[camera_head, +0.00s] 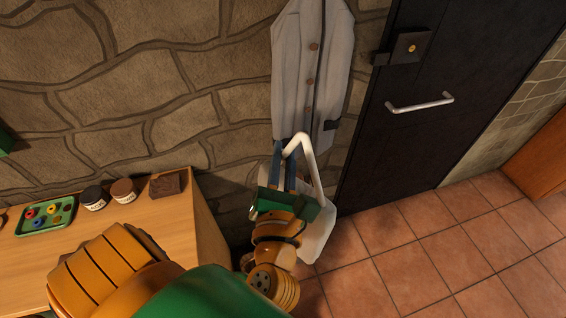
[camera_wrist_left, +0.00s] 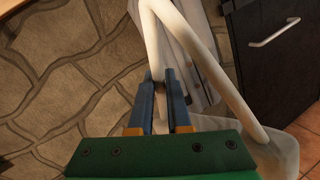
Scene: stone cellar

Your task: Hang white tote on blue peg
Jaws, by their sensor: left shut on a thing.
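The white tote (camera_head: 318,238) hangs beside and below my left gripper (camera_head: 287,160) in the head view, next to the stone wall. Its pale handle loop rises to the blue fingertips and stands above them. My left gripper is shut on the handle. In the left wrist view, the tote (camera_wrist_left: 208,66) shows as a thick white loop, with one side running down to the fingertips (camera_wrist_left: 159,80) and the other slanting to the right. Much of the bag is hidden behind my gripper. I cannot make out the blue peg in either view. My right gripper is not in view.
A grey coat (camera_head: 310,65) hangs on the wall just above the tote. A dark door (camera_head: 450,65) with a bar handle is at right. A wooden table (camera_head: 150,225) at left bears a green tray (camera_head: 68,222), two jars and a brown block (camera_head: 166,184). Tiled floor is clear at lower right.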

